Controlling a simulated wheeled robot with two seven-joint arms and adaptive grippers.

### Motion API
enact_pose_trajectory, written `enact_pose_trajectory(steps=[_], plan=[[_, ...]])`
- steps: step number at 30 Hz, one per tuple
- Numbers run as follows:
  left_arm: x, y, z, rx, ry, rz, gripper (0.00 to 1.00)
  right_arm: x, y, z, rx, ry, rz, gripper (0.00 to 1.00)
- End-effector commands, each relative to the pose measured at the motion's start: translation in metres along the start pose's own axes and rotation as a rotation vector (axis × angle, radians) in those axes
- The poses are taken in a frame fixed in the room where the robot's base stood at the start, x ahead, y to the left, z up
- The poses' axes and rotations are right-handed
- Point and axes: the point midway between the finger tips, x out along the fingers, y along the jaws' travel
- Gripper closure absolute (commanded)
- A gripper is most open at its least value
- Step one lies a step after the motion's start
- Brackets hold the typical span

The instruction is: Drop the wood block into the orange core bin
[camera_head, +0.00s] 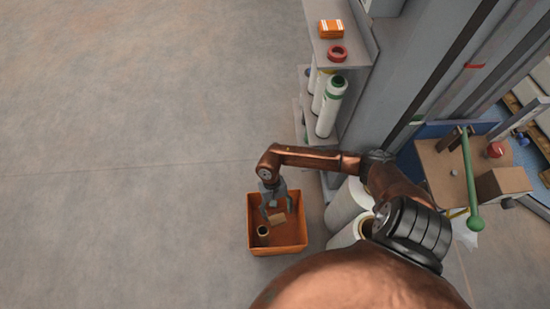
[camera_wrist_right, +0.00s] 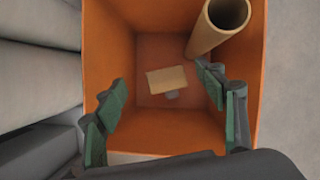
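The orange core bin (camera_head: 291,247) stands on the floor in the head view, and its orange wall (camera_wrist_right: 110,50) fills most of the right wrist view. The wood block (camera_head: 277,218) is inside the bin; in the right wrist view the tan block (camera_wrist_right: 166,79) appears between the fingers but clear of both, at or near the bin's bottom. My right gripper (camera_head: 276,206) is over the bin, pointing down. Its green-padded fingers (camera_wrist_right: 160,105) are spread wide and hold nothing. My left gripper is not in view.
A cardboard core (camera_wrist_right: 218,28) stands in the bin, also seen in the head view (camera_head: 263,232). White rolls (camera_head: 347,204) stand right of the bin. Floor at left is clear.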

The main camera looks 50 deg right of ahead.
Motion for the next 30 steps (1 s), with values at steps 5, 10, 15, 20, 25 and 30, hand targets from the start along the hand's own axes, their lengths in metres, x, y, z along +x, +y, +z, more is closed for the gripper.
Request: enact_pose_trajectory(steps=[5, 10, 15, 20, 25, 30], plan=[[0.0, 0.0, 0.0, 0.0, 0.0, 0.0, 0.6, 0.0, 0.0, 0.0, 0.0, 0.0, 0.0, 0.26], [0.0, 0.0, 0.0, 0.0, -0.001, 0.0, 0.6, 0.0, 0.0, 0.0, 0.0, 0.0, 0.001, 0.26], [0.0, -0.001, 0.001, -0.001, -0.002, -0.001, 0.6, -0.01, 0.0, -0.001, 0.0, 0.003, 0.001, 0.26], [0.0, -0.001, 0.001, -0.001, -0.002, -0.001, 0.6, -0.037, 0.0, -0.002, -0.001, 0.004, 0.001, 0.26], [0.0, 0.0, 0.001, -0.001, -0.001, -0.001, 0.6, -0.062, 0.0, -0.001, -0.001, 0.003, 0.001, 0.26], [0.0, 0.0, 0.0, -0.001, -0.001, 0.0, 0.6, -0.073, 0.0, 0.0, 0.001, 0.0, 0.001, 0.26]])
